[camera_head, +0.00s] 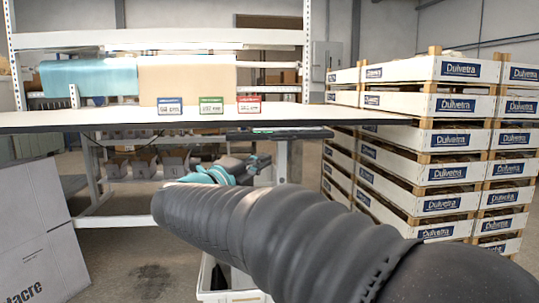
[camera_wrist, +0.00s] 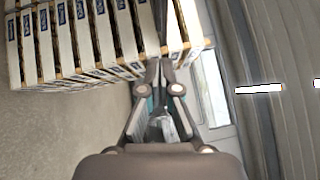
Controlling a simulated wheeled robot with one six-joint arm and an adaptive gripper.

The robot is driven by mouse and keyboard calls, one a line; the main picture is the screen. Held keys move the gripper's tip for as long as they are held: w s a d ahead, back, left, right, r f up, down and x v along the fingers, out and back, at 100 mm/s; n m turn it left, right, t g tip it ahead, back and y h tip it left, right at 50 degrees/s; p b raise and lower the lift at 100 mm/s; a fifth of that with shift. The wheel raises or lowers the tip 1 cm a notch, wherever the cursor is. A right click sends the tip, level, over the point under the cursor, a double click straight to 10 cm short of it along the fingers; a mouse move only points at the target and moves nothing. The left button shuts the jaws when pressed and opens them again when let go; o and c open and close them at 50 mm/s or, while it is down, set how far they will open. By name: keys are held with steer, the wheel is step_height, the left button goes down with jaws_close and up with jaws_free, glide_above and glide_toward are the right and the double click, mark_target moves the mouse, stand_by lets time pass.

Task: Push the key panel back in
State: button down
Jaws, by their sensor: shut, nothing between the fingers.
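A thin dark panel (camera_head: 278,134) with a green strip along its edge sits just under the worktop's front edge, right of the middle in the head view. It looks like the key panel; how far it sticks out is hard to tell. My gripper (camera_head: 260,163) is below that panel in the head view, partly hidden behind my dark arm and its teal joint. In the wrist view my gripper (camera_wrist: 158,64) is shut and empty, its fingertips together. I cannot make out the panel in the wrist view, and no contact with it shows.
The worktop (camera_head: 60,118) carries teal and kraft paper rolls and small blue, green and red cards. Stacked white crates (camera_head: 440,140) stand close on the right. A big grey box (camera_head: 40,235) is at front left, and a white bin (camera_head: 235,288) is below my arm.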

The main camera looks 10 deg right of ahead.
steer(key=w+d+r+p, duration=0.1)
steer(key=w+d+r, duration=0.1)
steer(key=w+d, duration=0.4)
steer(key=shift+w, duration=2.15)
